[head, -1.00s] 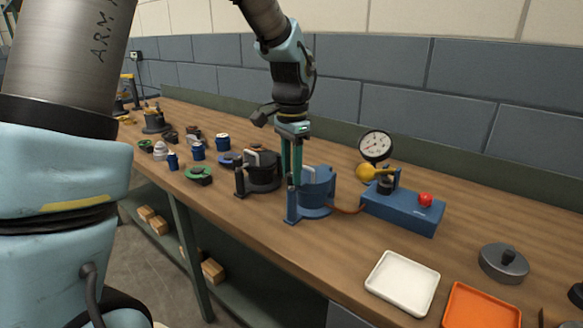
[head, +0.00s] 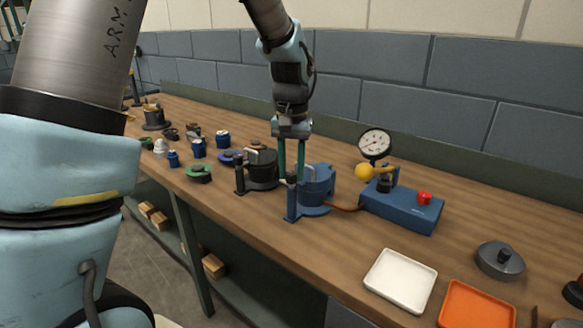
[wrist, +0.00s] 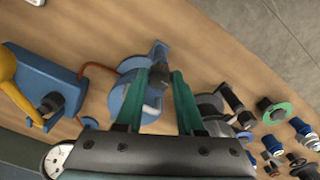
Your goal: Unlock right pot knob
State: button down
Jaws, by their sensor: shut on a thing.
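The right pot is a blue casing (head: 316,190) on the bench, with a blue upright post at its left front. A small grey knob (wrist: 155,84) shows at the fingertips in the wrist view, over the blue casing (wrist: 130,97). My gripper (head: 291,180) points down at the left side of the blue pot. Its green fingers (wrist: 159,76) are shut on the knob, one on each side. The fingers partly hide the knob and the post in the head view. A dark pot (head: 262,170) with its own post stands just left of the blue one.
A blue box (head: 400,208) with a red button, yellow ball lever and gauge (head: 375,143) stands to the right, joined to the pot by a hose. A white tray (head: 400,280), an orange tray (head: 478,305) and a grey lid (head: 500,259) lie front right. Several small parts lie left.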

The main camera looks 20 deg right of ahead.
aim_at(291, 173)
dwell(0.4)
jog(key=c, duration=0.5)
grip_release()
jog(key=shift+r, duration=0.1)
notch_tip(291, 173, up, 11)
jog(key=shift+f+b, duration=0.2)
jog(key=shift+b, duration=0.7)
jog(key=w+a+f+n, duration=0.1)
jog(key=a+f, duration=0.2)
jog(key=a, duration=0.4)
jog(key=w+a+f+n, duration=0.2)
jog(key=a+f, duration=0.2)
jog(key=a, duration=0.3)
jog(key=s+a+f+n, duration=0.1)
jog(key=s+a+f, duration=0.1)
jog(key=a, duration=0.3)
jog(key=s+a+f+n+t, duration=0.1)
jog(key=s+a+f, duration=0.1)
jog(key=a, duration=0.4)
jog(key=s+a+f, duration=0.3)
jog(key=a, duration=0.2)
jog(key=shift+a+f+n+t, duration=0.15)
jog(key=shift+n+t, duration=0.15)
jog(key=shift+n, duration=0.1)
